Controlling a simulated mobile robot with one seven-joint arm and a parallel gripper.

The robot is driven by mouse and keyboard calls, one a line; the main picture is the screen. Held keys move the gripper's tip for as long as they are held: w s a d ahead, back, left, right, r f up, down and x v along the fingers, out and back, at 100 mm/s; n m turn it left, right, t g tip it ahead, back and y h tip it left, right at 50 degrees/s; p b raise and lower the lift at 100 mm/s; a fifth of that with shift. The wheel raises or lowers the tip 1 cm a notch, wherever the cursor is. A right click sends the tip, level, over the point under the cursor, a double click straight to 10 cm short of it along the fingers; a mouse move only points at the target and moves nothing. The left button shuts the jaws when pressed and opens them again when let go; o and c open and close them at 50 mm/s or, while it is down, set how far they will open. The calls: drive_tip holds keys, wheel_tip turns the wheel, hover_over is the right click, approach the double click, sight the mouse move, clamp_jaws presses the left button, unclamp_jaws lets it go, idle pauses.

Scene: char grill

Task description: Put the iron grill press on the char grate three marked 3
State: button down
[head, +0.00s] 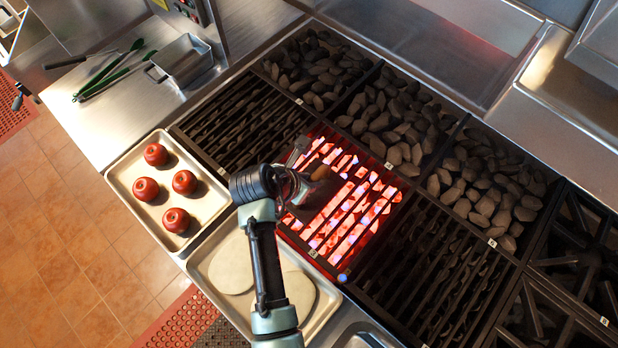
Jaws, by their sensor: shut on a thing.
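The iron grill press (312,197) is a dark flat plate with a brown wooden handle part (321,172). It is over the left part of the glowing char grate (358,215). My gripper (296,187) is shut on the press at its left side. My arm and wrist hide part of the press and the fingertips. I cannot tell whether the press touches the bars or hangs just above them. Two dark grates lie beside the glowing one, one at upper left (245,122) and one at lower right (430,270). Small number tags are too small to read.
A tray (112,178) with several red round fruits stands left of the grates. Another tray (232,312) with pale flat rounds lies under my arm. A metal pan (184,62) and green-handled tongs (108,75) are on the left counter. Coal beds (395,115) line the back.

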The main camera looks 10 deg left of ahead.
drive_tip(key=shift+w, duration=0.1)
drive_tip(key=c, duration=0.7)
unclamp_jaws()
